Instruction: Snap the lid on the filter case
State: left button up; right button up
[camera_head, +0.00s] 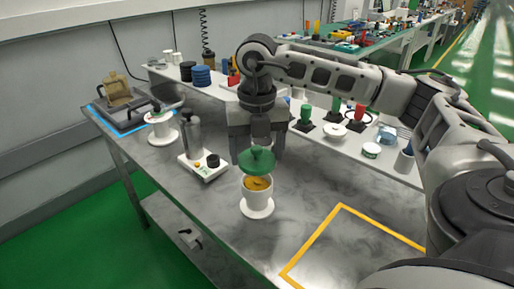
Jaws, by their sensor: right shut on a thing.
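The filter case (257,203) is a white cup on a round white base, standing upright on the grey metal table. Something yellow-orange (257,183) shows inside its open top. The green lid (257,161) is above the case, with a visible gap between them. My right gripper (260,141) points down and is shut on the knob of the green lid, directly over the case. The fingertips are small in this view. My left gripper is not in view.
A white-based fixture (202,167) with a grey cylinder and black knob stands left of the case. Behind it are another white stand (161,131) and a grey tray (124,110). A yellow-taped outline (341,206) marks clear table at the right. A white shelf (399,164) holds several small items.

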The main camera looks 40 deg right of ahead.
aim_at(257, 182)
jog(key=shift+f+b, duration=0.8)
jog(key=shift+f, duration=0.35)
jog(key=shift+f+b, duration=0.35)
jog(key=shift+f, duration=0.1)
jog(key=shift+f+b, duration=0.45)
jog(key=shift+f, duration=0.1)
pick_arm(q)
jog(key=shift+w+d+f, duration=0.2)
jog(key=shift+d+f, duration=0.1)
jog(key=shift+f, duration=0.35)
pick_arm(e)
jog(key=shift+f, duration=0.2)
pick_arm(q)
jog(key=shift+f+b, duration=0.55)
jog(key=shift+b, duration=0.1)
pick_arm(e)
jog(key=shift+f, duration=0.6)
jog(key=o, duration=1)
jog(key=shift+o, duration=0.2)
